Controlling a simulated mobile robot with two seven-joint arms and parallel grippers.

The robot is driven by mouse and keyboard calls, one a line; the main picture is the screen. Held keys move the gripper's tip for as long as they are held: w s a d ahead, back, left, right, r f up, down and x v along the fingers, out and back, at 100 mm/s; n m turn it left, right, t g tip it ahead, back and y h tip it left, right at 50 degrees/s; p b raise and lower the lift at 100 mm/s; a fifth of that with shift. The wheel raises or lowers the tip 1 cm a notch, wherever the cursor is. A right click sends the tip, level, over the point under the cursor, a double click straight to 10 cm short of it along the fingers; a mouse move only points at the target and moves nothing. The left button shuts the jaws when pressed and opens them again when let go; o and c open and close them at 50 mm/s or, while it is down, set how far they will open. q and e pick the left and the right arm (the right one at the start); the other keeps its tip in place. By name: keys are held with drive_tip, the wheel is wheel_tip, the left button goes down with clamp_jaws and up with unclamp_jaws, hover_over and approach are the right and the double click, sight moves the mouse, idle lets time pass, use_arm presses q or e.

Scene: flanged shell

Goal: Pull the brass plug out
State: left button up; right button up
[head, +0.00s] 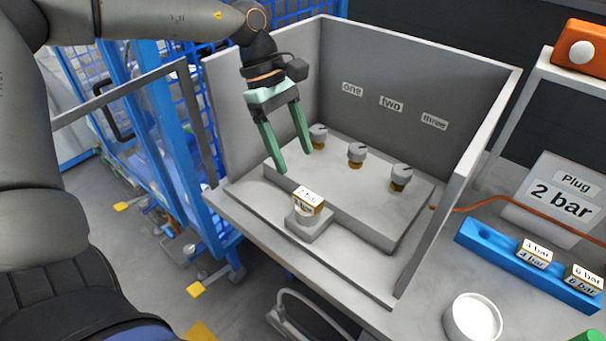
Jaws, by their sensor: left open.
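A small brass plug (310,198) with a white label sits in a round light-grey fitting on a grey block (309,226), at the front of the grey shell. The label is too small to read surely. My left gripper (294,161) comes from above with two green fingers pointing down. It is open, with nothing between the fingers. Its tips are behind and slightly left of the plug, apart from it, near the knob labelled one. My right gripper is not in view.
Three grey knobs on brass stems (357,154) stand on the raised plate. Shell walls (345,65) rise at left, back and right. A blue rack (490,243) holds 4 bar and 6 bar blocks. A white cup (472,318) and a "Plug 2 bar" sign (553,200) stand right.

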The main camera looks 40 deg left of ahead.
sight(310, 196)
use_arm(q)
drive_tip(key=x, duration=0.9)
drive_tip(key=shift+p, duration=0.35)
clamp_jaws()
drive_tip(key=shift+w+r, duration=0.1)
drive_tip(key=shift+r+p, duration=1.1)
drive_tip(key=shift+r, duration=1.75)
